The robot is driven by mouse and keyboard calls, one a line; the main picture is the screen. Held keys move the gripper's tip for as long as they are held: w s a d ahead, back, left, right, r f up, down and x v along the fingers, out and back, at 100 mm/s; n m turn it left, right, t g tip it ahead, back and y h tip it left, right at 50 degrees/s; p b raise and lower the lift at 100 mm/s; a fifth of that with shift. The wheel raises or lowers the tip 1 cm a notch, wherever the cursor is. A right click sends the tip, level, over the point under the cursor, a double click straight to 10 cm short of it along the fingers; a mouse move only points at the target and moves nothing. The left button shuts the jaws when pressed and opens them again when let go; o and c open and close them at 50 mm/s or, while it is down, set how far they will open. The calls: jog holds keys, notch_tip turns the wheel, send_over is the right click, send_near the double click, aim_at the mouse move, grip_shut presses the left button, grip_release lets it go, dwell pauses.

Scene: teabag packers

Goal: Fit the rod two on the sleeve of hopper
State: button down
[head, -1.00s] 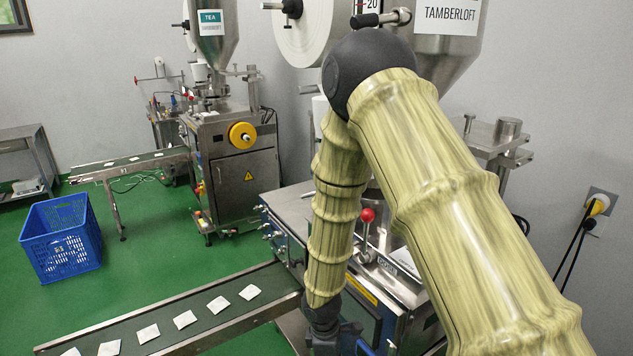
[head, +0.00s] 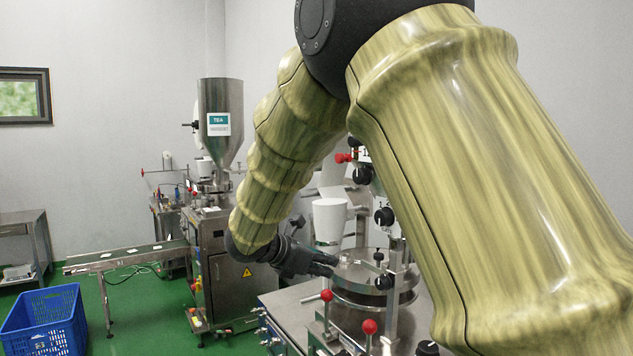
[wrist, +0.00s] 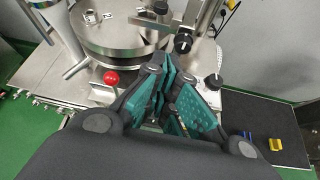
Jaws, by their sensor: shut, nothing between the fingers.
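My gripper (head: 315,262) is near the machine's round steel disc (head: 350,296) in the head view. In the wrist view my gripper (wrist: 174,98) has its teal finger pads drawn together, with nothing held between them. It is above the front part of the near machine, and the disc also shows beyond the fingers (wrist: 95,48). The near machine's hopper is hidden behind my arm in the head view. I cannot pick out rod two or the hopper's sleeve with certainty in either view.
Red ball knobs (head: 370,327) and black knobs (head: 384,216) stick up around the near machine. A white cup-shaped part (head: 329,220) stands behind my gripper. A dark mat (wrist: 262,122) holds a yellow item (wrist: 275,144). A blue crate (head: 45,325) stands on the green floor.

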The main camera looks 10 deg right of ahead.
jog(key=s+a+r+m+t+h, duration=0.1)
jog(key=s+r+h, duration=0.15)
jog(key=r, duration=1.15)
jog(key=s+a+r+h, duration=0.1)
jog(key=a+r+h, duration=0.15)
jog(key=r, duration=1.25)
jog(key=x, duration=0.6)
jog(key=shift+d+h, duration=0.35)
jog(key=shift+h, duration=0.05)
jog(key=shift+x, duration=0.95)
jog(key=shift+a, duration=0.15)
